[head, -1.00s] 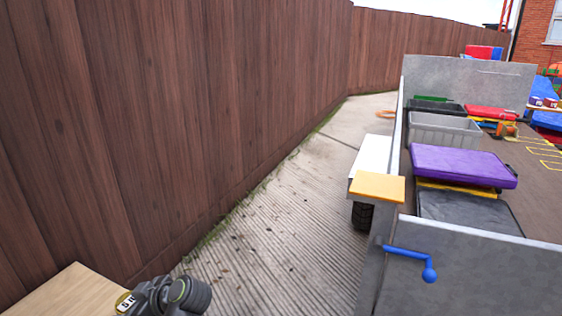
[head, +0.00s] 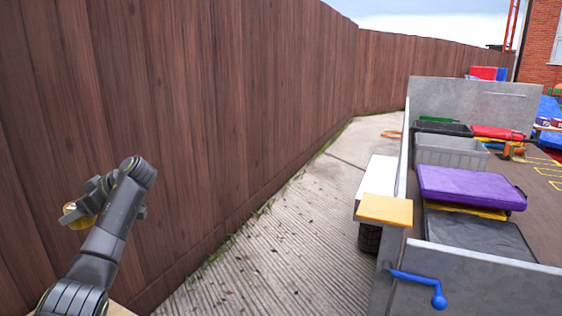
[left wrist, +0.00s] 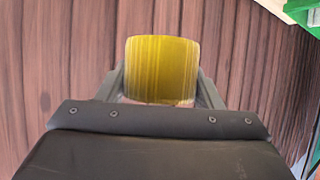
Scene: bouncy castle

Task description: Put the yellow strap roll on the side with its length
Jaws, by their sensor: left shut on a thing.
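The yellow strap roll (left wrist: 162,70) is between the fingers of my left gripper in the left wrist view, with its ribbed yellow side facing the camera. My left gripper (head: 82,212) is shut on it. In the head view the gripper is raised at the left, in front of the brown fence, and only a small yellow part of the roll (head: 77,221) shows past the fingers. Any length marking on the roll cannot be read now. My right gripper is not in view.
A grey trailer (head: 475,98) stands at the right, holding a purple case (head: 470,187), a grey crate (head: 450,155) and other cases. A yellow block (head: 385,210) and a blue crank (head: 420,285) are at its near corner.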

